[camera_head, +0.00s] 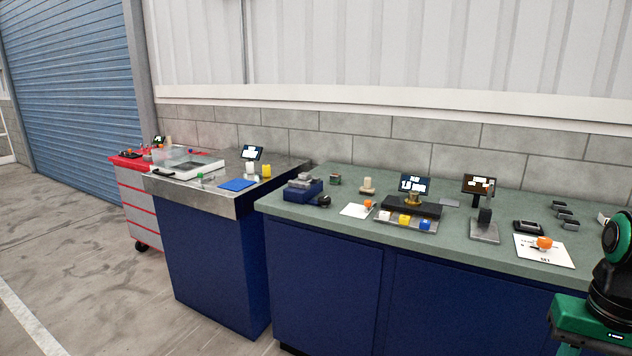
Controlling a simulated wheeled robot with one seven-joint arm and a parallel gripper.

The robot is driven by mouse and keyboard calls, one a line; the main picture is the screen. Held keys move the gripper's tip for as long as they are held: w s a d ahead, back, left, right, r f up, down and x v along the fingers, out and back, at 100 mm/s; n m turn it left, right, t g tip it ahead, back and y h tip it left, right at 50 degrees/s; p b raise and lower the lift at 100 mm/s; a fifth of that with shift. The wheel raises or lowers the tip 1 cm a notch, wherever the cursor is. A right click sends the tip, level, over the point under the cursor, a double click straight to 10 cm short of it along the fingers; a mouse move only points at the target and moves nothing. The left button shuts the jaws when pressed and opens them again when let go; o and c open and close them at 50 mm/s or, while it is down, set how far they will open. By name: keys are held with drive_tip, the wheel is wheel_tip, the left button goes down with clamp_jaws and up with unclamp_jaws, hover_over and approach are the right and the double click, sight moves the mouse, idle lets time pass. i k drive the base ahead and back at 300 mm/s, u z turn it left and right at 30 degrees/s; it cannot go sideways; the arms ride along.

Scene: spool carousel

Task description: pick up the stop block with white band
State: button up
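I cannot pick out a stop block with a white band for certain; the small parts are too far away to read any band. Candidates are several small blocks on a grey tray (388,226) on the green-topped bench, including a whitish block (384,215), a yellow block (404,219) and a blue block (425,225). Several dark grey blocks, such as this one (570,224), lie at the bench's right. Part of my arm, black and green, shows at the lower right edge. My gripper is not in view.
The green-topped bench (460,250) stands along the wall, with screens, a black scale-like device (440,209) and a white sheet (550,254) on it. A metal-topped blue bench (225,203) and a red cart (128,200) stand left. Floor at left is clear.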

sight(306, 176)
drive_tip(key=i, duration=0.9)
drive_tip(key=u, duration=0.05)
